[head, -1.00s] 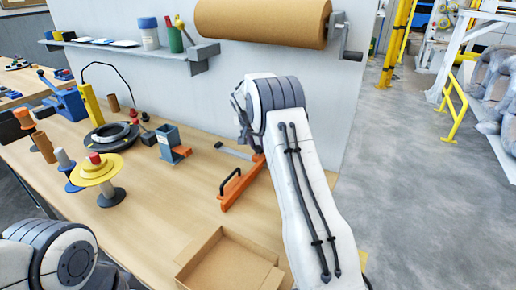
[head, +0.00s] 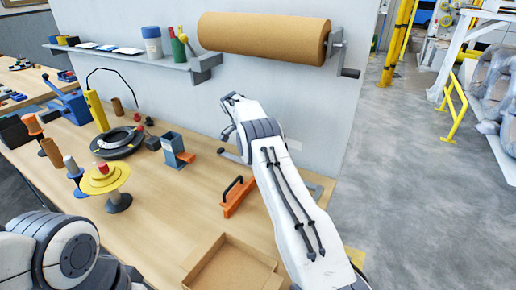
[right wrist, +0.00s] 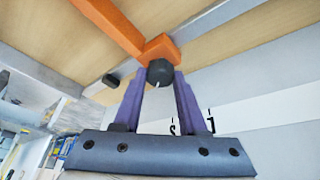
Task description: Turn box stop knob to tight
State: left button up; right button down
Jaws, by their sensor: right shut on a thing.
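In the right wrist view, my right gripper's purple fingers (right wrist: 158,88) are shut on a dark faceted knob (right wrist: 160,72). The knob sits at the end of the orange box stop (right wrist: 110,22), and a small pale line shows on it. In the head view, the orange box stop (head: 234,201) with its black handle lies on the bench just left of my right arm. My left gripper is out of view; only left arm links show at the lower left.
An open cardboard box (head: 212,277) is at the bench's front. A blue block stand (head: 173,148), a yellow disc spool (head: 105,180) and a black coil (head: 118,142) stand to the left. A brown paper roll (head: 264,38) hangs on the wall panel behind. Bench between is clear.

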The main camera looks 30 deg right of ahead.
jog(key=shift+r+m+p, duration=0.15)
jog(key=shift+m+p, duration=0.25)
dwell(0.3)
jog(key=shift+c, duration=2.2)
grip_release()
jog(key=shift+w+a+r, duration=0.15)
jog(key=shift+r, duration=0.2)
jog(key=p+v, duration=0.9)
jog(key=p, duration=0.2)
jog(key=shift+r, duration=0.25)
